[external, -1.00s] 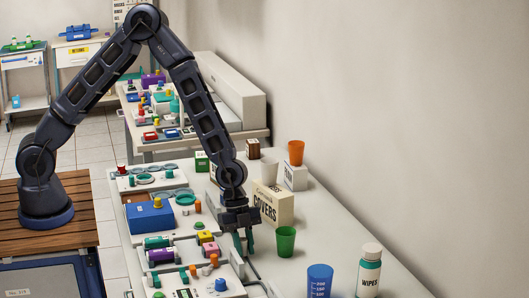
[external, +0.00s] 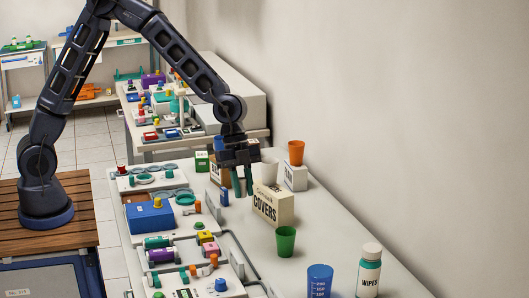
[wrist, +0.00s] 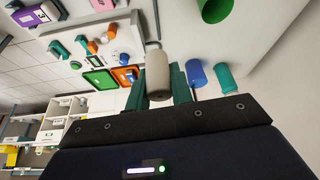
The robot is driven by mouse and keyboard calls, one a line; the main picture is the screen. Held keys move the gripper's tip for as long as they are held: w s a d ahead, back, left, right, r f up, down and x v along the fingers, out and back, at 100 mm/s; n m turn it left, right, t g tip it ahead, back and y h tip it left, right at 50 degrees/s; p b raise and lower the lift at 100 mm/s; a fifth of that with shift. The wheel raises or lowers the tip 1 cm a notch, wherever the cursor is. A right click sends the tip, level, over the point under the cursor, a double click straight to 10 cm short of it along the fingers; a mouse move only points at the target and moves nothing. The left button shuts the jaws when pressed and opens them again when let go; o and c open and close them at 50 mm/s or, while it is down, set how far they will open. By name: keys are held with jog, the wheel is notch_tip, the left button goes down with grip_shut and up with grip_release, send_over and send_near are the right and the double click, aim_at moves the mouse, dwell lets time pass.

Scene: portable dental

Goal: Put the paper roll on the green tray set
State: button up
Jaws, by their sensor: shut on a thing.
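My gripper (external: 242,182) is above the table, left of the covers box in the external view. Its green fingers also show in the wrist view (wrist: 160,85), shut on a pale grey-beige cylinder, which I take as the paper roll (wrist: 157,75). The roll is hard to make out in the external view.
The covers box (external: 272,205), green cup (external: 286,241), blue cup (external: 319,281) and wipes bottle (external: 369,271) stand along the right side. White panels with small parts (external: 205,247) and a blue box (external: 150,216) fill the left. Bare tabletop lies right of the green cup.

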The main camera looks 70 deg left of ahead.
jog(key=w+a+r+n+t, duration=0.15)
jog(key=w+a, duration=0.25)
jog(key=a, duration=0.4)
jog(key=w+a+n, duration=0.3)
jog(key=w+a, duration=0.1)
jog(key=a, duration=0.3)
notch_tip(320, 180, up, 4)
jog(key=r+n+t+y, duration=0.1)
jog(key=n+t+y, duration=0.3)
jog(key=n, duration=0.8)
send_over(207, 153)
jog(key=s, duration=0.2)
jog(key=g, duration=0.2)
jog(key=shift+t+y, duration=0.3)
jog(key=shift+t, duration=0.05)
jog(key=f, duration=2)
jog(key=shift+w+d+f, duration=0.1)
jog(key=shift+w+d, duration=0.1)
jog(key=shift+d, duration=0.05)
jog(key=shift+f, duration=0.1)
jog(key=o, duration=0.6)
jog(key=shift+c, duration=0.2)
jog(key=o, duration=0.4)
